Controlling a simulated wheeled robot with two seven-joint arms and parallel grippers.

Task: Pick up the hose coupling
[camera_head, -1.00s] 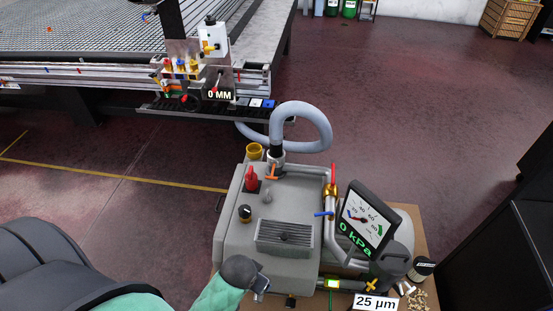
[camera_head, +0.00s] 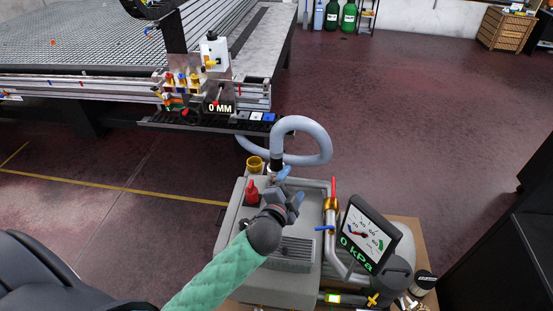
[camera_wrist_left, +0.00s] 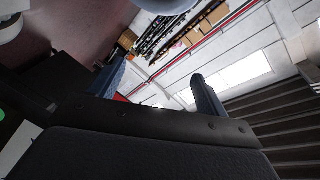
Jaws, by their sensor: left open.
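The grey-blue hose (camera_head: 325,145) loops up from the grid table's side and comes down to the pump. What looks like the hose coupling is the dark cuff (camera_head: 277,152) at its lower end, upright on the pump's inlet. My left gripper (camera_head: 290,186) is over the top of the pump (camera_head: 228,255), just below and right of the coupling in the picture. Its blue fingers are apart and nothing shows between them. In the left wrist view the open fingers (camera_wrist_left: 158,72) point towards the far wall and ceiling; a grey curved piece shows at the top edge. My right gripper is out of view.
A yellow cup-like part (camera_head: 255,163) and a red knob (camera_head: 252,190) stand left of the inlet. A red-handled valve (camera_head: 333,190) and a gauge reading 0 kPa (camera_head: 366,236) stand to the right. The grid table (camera_head: 75,45) is behind.

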